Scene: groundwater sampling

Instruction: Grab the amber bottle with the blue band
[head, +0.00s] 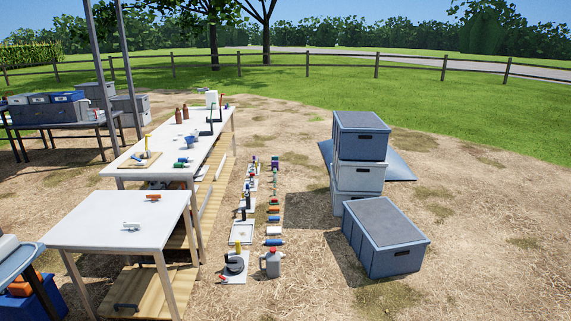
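Two brown amber bottles stand upright side by side near the far end of the long white table (191,150). The nearer, left one (178,116) and the right one (186,112) are small in the head view. I cannot tell whether either has a blue band. Both are far from me, beyond the nearer small white table (101,228). Neither of my grippers is in view.
A row of bottles and tools lies on the ground right of the tables, including a grey jug (272,264). Stacked crates (361,137) and a single closed crate (386,240) stand further right. Bare straw-covered ground lies between the row and the crates.

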